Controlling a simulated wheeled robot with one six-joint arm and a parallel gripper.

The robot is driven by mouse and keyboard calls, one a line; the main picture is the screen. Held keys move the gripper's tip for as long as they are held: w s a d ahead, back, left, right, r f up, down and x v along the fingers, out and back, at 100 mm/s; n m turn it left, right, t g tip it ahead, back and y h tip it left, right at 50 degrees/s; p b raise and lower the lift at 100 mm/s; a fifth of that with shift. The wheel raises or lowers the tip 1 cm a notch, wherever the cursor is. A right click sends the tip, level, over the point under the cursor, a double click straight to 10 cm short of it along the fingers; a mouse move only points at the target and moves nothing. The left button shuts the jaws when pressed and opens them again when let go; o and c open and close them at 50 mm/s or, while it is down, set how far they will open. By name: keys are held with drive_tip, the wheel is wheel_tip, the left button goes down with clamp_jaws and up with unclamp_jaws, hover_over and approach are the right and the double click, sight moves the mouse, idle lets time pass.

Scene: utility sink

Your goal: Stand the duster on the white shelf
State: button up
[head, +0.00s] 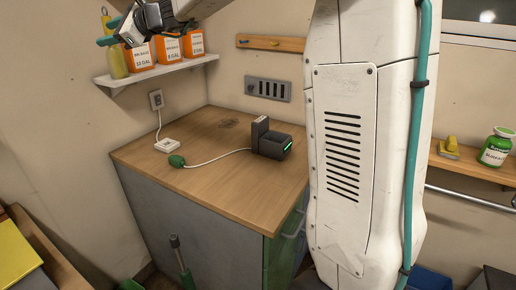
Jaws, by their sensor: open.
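The white shelf (150,74) is on the left wall. A slim yellow-green upright thing (117,62), which looks like the duster, stands at the shelf's left end. Its narrow top shows above my gripper. My gripper (110,32) is at the upper left, with its teal-tipped fingers spread open at the upper part of this thing. I cannot tell whether either finger touches it. The fingers and the picture's top edge hide part of the scene there.
Several orange-labelled containers (167,50) stand on the shelf, close right of the duster. Below is a wooden-topped cabinet (220,185) with a dark charger-like device (272,145) and a white cable. My white arm link blocks the middle right.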

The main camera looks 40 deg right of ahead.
drive_tip(key=s+a+f+n+g+h, duration=0.1)
drive_tip(key=s+f+n+g, duration=0.3)
drive_tip(key=s, duration=0.5)
drive_tip(key=s+a+f+n+g, duration=0.1)
drive_tip(key=s+f+n, duration=0.35)
drive_tip(key=s, duration=0.55)
drive_tip(key=s+a+f+n+g+h, duration=0.1)
drive_tip(key=s+f+n+g, duration=0.2)
drive_tip(key=s+n, duration=0.45)
drive_tip(key=s+d+f+n+g+h, duration=0.1)
drive_tip(key=s+d+f+n+h, duration=0.1)
drive_tip(key=s, duration=0.5)
drive_tip(key=s+d+f+n+g+h, duration=0.1)
drive_tip(key=s+d+f+n+h, duration=0.1)
drive_tip(key=s+d+f, duration=0.2)
drive_tip(key=s+d+f+n+g+h, duration=0.1)
drive_tip(key=s+d+f+n+h, duration=0.1)
drive_tip(key=s+f, duration=0.4)
drive_tip(key=s+d, duration=0.1)
drive_tip(key=s, duration=0.4)
drive_tip(key=shift+d+f+g+h, duration=0.2)
drive_tip(key=shift+d+g+h, duration=0.1)
drive_tip(key=shift+g+h, duration=0.1)
